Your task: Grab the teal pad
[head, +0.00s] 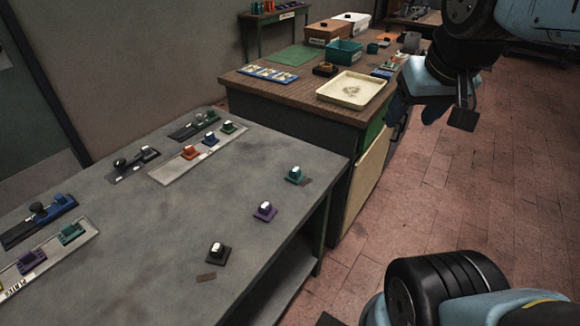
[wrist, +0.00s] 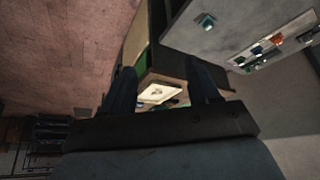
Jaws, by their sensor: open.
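A teal pad with a white top (head: 294,175) sits alone near the right edge of the grey table (head: 130,265). A teal pad (wrist: 207,21) also shows on a grey surface at the top of the wrist view. Another dark green pad (head: 229,127) stands on the strip at the back, and a green one (head: 71,234) is on the strip at the left. My gripper (head: 433,112) is open and empty, in the air right of the wooden bench, well apart from the teal pad. Its spread fingers show in the wrist view (wrist: 162,82).
The higher wooden bench (head: 285,104) bears a cream tray (head: 352,90) and a teal bin (head: 345,51). The grey table's middle is clear; open floor (head: 490,190) lies right.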

